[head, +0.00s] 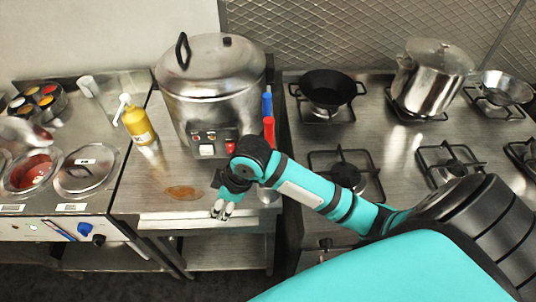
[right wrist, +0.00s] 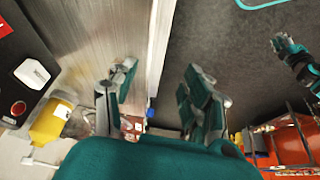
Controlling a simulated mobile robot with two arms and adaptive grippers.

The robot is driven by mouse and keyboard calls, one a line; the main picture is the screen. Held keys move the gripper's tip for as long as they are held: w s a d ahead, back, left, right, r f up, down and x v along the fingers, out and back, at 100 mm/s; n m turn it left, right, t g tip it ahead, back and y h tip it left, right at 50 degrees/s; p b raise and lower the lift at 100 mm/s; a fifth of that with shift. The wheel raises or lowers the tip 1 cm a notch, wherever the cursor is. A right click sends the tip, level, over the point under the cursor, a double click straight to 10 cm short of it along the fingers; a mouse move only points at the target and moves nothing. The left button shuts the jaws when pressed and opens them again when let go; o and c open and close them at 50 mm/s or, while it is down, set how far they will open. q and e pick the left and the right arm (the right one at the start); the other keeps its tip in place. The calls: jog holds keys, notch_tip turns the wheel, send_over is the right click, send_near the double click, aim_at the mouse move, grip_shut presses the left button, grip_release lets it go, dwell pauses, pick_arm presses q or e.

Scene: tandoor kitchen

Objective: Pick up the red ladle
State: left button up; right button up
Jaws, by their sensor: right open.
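A long red handle (head: 268,131), which appears to be the red ladle's, is upright in the picture between the steel cooker and the stove. A blue handle (head: 267,104) lines up just behind it. A shiny round shape (head: 268,195) below, partly hidden by my right arm, may be a ladle bowl. My right gripper (head: 222,210) is open and empty over the front edge of the counter, left of and nearer than the red handle. Its spread fingers show in the right wrist view (right wrist: 160,100). A teal and black gripper (right wrist: 287,48), apparently my left, is small at upper right there; its jaws are unclear.
The large steel cooker (head: 212,85) stands behind my right gripper. A yellow bottle (head: 137,121) stands left of it. A brown oval patch (head: 184,192) lies on the counter (head: 150,190). A black pan (head: 328,90) and a steel pot (head: 430,80) sit on the stove.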

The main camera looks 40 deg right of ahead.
notch_tip(320, 180, up, 7)
jog(key=w+d+n, duration=0.2)
jog(key=w+n, duration=0.1)
jog(key=n+g+h, duration=0.3)
jog(key=n, duration=0.1)
send_near(271, 119)
notch_tip(271, 119, down, 7)
jog(key=shift+a+r+b, duration=0.1)
jog(key=shift+a+b, duration=0.05)
jog(key=shift+b, duration=0.25)
notch_tip(271, 119, down, 4)
jog(key=shift+r+p, duration=0.15)
jog(key=shift+p, duration=0.15)
jog(key=f+p, duration=0.1)
jog(key=f, duration=0.1)
jog(key=f+p, duration=0.1)
jog(key=f, duration=0.2)
jog(key=shift+a+f, duration=0.2)
pick_arm(q)
jog(key=shift+s+r, duration=0.2)
jog(key=shift+r, duration=0.3)
jog(key=shift+s+r, duration=0.2)
jog(key=shift+r, duration=0.25)
pick_arm(e)
jog(key=shift+w+f, duration=0.1)
jog(key=shift+f, duration=0.3)
grip_shut()
